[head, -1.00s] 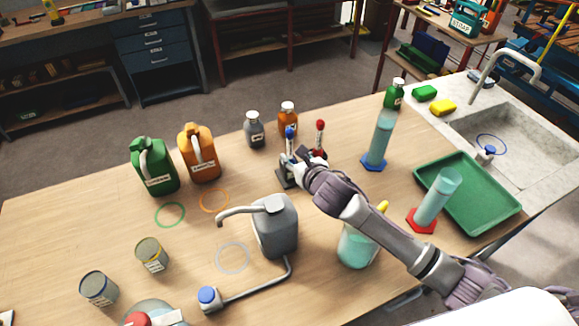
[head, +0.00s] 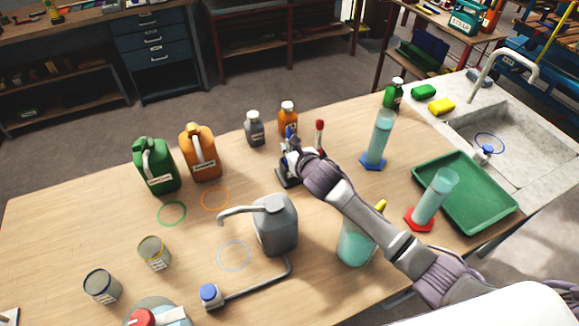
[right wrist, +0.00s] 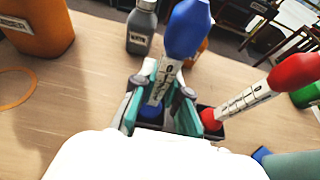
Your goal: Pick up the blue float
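The blue float (right wrist: 188,30) stands in the small dark stand (head: 287,177). It has a blue bulb on top and a white marked stem, and leans slightly in the right wrist view. In the head view its blue tip (head: 289,132) shows just above my right gripper (head: 290,152). In the right wrist view my right gripper (right wrist: 162,98) has its teal fingers on either side of the stem, apart from each other; firm contact is not visible. A red float (right wrist: 293,72) stands beside it in the same stand, also in the head view (head: 320,133). My left gripper is out of view.
A grey jug (head: 274,228) stands in front of the stand. A blue-based cylinder (head: 380,140) is to the right, with a green tray (head: 480,205) beyond. Grey (head: 254,130) and orange (head: 288,115) bottles stand behind. A beaker (head: 354,243) is under my right arm.

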